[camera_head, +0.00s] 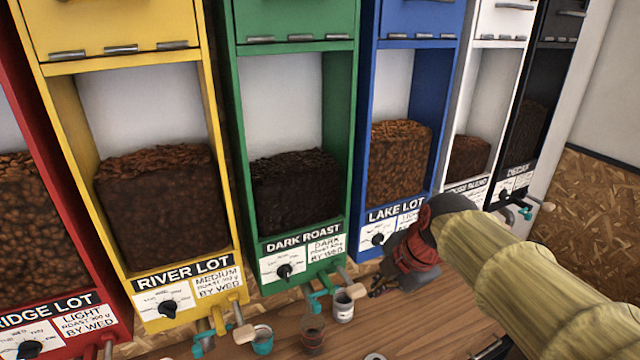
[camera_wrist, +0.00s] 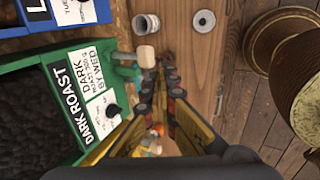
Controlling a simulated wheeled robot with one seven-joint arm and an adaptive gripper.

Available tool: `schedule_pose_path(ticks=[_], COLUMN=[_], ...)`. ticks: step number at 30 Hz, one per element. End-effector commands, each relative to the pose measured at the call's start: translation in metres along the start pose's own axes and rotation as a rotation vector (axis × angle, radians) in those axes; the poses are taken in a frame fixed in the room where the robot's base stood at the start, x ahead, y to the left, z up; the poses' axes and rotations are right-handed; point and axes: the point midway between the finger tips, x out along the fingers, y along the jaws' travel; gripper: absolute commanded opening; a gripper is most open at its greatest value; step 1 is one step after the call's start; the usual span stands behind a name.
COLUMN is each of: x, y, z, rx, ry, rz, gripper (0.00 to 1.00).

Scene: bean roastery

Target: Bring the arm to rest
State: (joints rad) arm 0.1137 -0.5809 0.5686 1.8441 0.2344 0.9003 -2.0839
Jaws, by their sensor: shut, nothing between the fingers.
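My gripper (camera_head: 378,290) is at the end of my arm, which reaches in from the right in the head view. It is low in front of the green and blue bean dispensers, just above the wooden counter. Its fingers are shut and empty. In the wrist view the gripper (camera_wrist: 168,62) shows its fingers close together, pointing up the picture over the counter. The green Dark Roast dispenser (camera_head: 290,250) is close to the left of the fingers, and its label panel also shows in the wrist view (camera_wrist: 88,100). My arm hides part of the blue Lake Lot dispenser (camera_head: 365,215).
A yellow dispenser (camera_head: 140,265) stands left. A round brown object (camera_wrist: 295,60) is at the right in the wrist view.

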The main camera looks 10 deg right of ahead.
Motion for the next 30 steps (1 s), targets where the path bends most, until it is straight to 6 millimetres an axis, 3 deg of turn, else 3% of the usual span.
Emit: schedule_pose_path(ticks=[5,11,21,30], x=[0.0,0.009,0.002,-0.005], y=[0.0,-0.027,-0.09,-0.154], z=[0.001,0.0,-0.013,-0.033], rx=[0.214,0.661,1.395,1.852], ry=[-0.003,-0.028,-0.114,-0.151], rz=[-0.001,-0.043,-0.032,0.059], gripper=[0.0,0.0,0.0,0.0])
